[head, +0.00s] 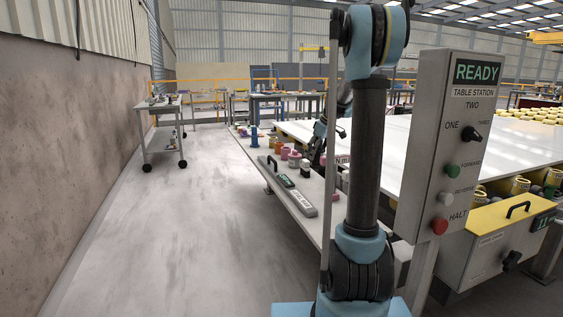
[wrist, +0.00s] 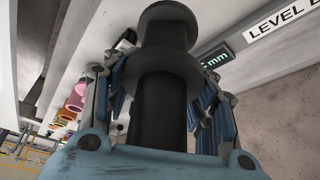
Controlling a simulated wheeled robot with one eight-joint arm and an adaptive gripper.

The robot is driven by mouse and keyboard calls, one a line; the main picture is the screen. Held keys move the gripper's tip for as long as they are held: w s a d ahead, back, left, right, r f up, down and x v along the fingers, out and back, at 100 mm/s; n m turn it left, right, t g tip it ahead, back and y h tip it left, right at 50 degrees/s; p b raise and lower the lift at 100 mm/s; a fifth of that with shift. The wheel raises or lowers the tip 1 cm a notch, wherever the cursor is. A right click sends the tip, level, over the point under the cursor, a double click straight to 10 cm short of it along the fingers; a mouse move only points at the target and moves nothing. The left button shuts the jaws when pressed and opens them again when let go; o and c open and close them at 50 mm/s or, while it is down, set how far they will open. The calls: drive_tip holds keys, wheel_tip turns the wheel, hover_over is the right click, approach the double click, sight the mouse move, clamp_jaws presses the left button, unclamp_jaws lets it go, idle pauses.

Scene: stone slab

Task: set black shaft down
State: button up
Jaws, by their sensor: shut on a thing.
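The black shaft (wrist: 162,112) fills the middle of the wrist view, a dark cylinder with a wide flange and a thicker end. My gripper (wrist: 158,88) is shut on it, with blue-and-grey fingers on both sides. In the head view my gripper (head: 318,148) is small, over the side shelf (head: 243,145) by the white slab table, partly behind my arm. I cannot make out the shaft clearly there, nor whether it touches the shelf.
On the shelf stand pink and orange pots (head: 294,160), a dark bottle (head: 305,168) and a blue item (head: 254,137). The control panel (head: 447,150) stands at right.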

sight(323, 150)
drive_tip(key=shift+a+f, duration=0.1)
drive_tip(key=shift+f, duration=4.6)
drive_tip(key=o, duration=1.4)
drive_tip(key=v, duration=1.2)
